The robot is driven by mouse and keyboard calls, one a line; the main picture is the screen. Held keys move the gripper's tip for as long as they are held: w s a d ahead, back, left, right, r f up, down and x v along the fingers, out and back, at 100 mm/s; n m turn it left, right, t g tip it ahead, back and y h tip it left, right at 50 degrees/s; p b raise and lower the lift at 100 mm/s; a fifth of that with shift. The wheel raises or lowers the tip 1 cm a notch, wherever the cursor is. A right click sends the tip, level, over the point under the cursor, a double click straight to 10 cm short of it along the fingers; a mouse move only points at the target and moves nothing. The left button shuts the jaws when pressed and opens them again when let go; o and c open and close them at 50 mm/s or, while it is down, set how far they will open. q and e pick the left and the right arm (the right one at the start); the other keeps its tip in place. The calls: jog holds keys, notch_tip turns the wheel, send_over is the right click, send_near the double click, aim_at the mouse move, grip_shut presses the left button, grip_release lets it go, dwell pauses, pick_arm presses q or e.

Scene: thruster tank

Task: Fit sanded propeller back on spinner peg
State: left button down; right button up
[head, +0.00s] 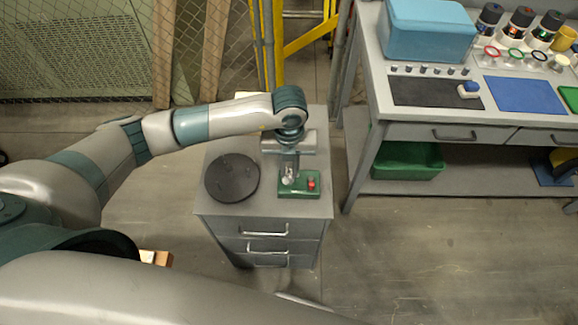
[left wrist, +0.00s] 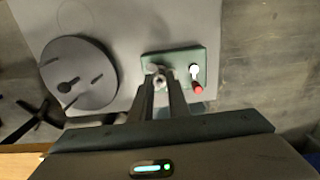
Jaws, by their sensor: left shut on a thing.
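The fingers hide much of the held thing, and I cannot make out the spinner peg or tell whether the two touch. My right gripper is not in view.
A dark round disc with slots (head: 232,178) lies on the cabinet top (head: 225,148) left of the gripper. A workbench (head: 400,125) with a blue box (head: 428,32), mats and jars stands to the right. A green bin (head: 408,161) sits on its lower shelf.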

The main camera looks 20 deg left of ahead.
pick_arm(q)
jog(key=shift+f, duration=0.2)
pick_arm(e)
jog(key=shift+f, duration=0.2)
pick_arm(q)
jog(key=c, duration=1.6)
grip_release()
